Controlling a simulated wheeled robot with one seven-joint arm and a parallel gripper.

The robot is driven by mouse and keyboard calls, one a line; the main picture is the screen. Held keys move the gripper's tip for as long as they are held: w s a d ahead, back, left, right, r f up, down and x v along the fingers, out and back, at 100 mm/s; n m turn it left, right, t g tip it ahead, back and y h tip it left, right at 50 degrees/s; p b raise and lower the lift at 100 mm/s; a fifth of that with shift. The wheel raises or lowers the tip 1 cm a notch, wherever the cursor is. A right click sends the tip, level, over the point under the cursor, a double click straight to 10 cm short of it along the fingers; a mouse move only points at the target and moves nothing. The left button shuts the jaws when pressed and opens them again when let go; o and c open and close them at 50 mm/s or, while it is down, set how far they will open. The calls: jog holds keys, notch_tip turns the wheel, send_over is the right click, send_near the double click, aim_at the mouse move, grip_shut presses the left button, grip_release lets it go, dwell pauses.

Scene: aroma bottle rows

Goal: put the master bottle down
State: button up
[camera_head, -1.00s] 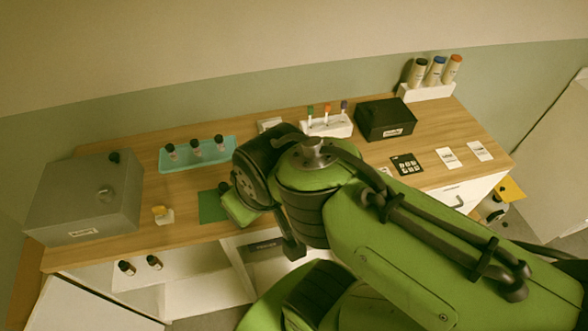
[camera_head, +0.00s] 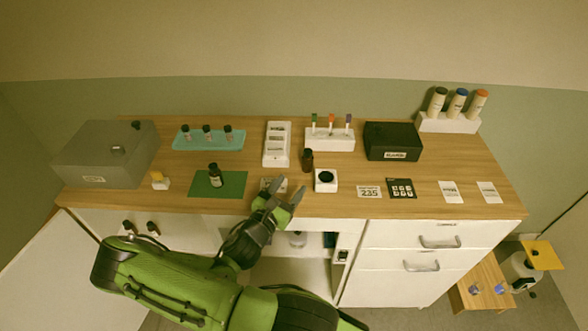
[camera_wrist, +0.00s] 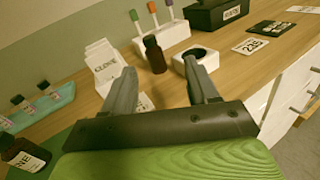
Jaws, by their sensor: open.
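Two larger dark bottles stand upright on the table, and I cannot tell for sure which is the master bottle. One labelled bottle (camera_head: 214,175) stands on the green mat (camera_head: 237,186); part of it shows at the lower left of the wrist view (camera_wrist: 24,153). A plain brown bottle (camera_head: 307,161) stands beside a small white block with a round dark top (camera_head: 326,180). It also shows in the wrist view (camera_wrist: 154,56), beyond the fingers. My gripper (camera_head: 284,188) is open and empty near the front edge, right of the mat and apart from both bottles.
A teal tray (camera_head: 180,141) with small bottles, a white slotted rack (camera_head: 277,144), a stick holder (camera_head: 342,141) and a black box (camera_head: 392,142) line the back. A grey box (camera_head: 80,165) is at left. Flat cards (camera_head: 369,192) lie at right, with bare wood around them.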

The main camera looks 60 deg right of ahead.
aim_at(306, 154)
jog(key=shift+w+a+f+n+t, duration=0.1)
jog(key=shift+w+n+t, duration=0.2)
jog(key=shift+n+t, duration=0.45)
jog(key=shift+w+d+f+n, duration=0.1)
jog(key=shift+d+n, duration=0.2)
jog(key=shift+n, duration=0.05)
jog(key=d, duration=0.6)
jog(key=w+d, duration=0.1)
jog(key=d, duration=0.2)
jog(key=shift+d, duration=0.25)
jog(key=d, duration=0.4)
jog(key=d+p, duration=0.1)
jog(key=shift+w+d+f, duration=0.1)
jog(key=shift+w+d, duration=0.3)
jog(key=shift+a, duration=0.1)
jog(key=shift+c, duration=0.8)
grip_shut()
